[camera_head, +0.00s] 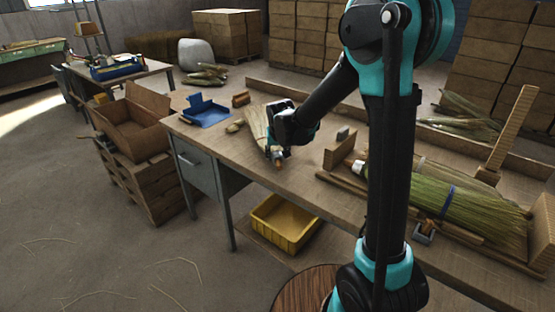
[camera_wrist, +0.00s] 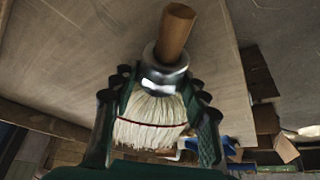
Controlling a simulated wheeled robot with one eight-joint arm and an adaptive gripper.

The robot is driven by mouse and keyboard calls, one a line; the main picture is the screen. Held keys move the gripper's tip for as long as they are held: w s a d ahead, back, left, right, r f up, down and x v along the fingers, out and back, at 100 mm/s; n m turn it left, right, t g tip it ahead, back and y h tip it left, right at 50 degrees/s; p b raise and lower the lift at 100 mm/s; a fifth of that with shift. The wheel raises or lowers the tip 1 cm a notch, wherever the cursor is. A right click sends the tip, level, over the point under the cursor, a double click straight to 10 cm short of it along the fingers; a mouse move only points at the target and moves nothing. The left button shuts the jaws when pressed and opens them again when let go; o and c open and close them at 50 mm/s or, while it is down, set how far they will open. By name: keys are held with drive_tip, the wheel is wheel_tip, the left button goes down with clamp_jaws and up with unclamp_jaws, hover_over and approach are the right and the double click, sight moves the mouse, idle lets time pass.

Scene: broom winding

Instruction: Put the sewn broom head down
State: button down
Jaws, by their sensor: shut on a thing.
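The sewn broom head (camera_head: 257,125) is a pale straw bundle over the left part of the wooden workbench in the head view. My gripper (camera_head: 277,148) is shut on it near its handle end. In the wrist view the broom head (camera_wrist: 152,122) sits between both fingers of my gripper (camera_wrist: 157,110). It has a dark red stitch line across the straw, a shiny metal collar and a brown wooden handle stub. Whether the broom head touches the bench top is hard to tell. Part of it is hidden by my gripper in the head view.
The workbench (camera_head: 225,143) has bare top around the gripper. A blue tray (camera_head: 206,112) lies at its far left. A wooden rack with green straw bundles (camera_head: 470,212) fills the right. A yellow bin (camera_head: 284,224) sits below, and an open cardboard box (camera_head: 130,125) stands left.

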drive_tip(key=shift+f, duration=1.05)
drive_tip(key=c, duration=0.8)
unclamp_jaws()
drive_tip(key=shift+f, duration=0.1)
drive_tip(key=v, duration=1.2)
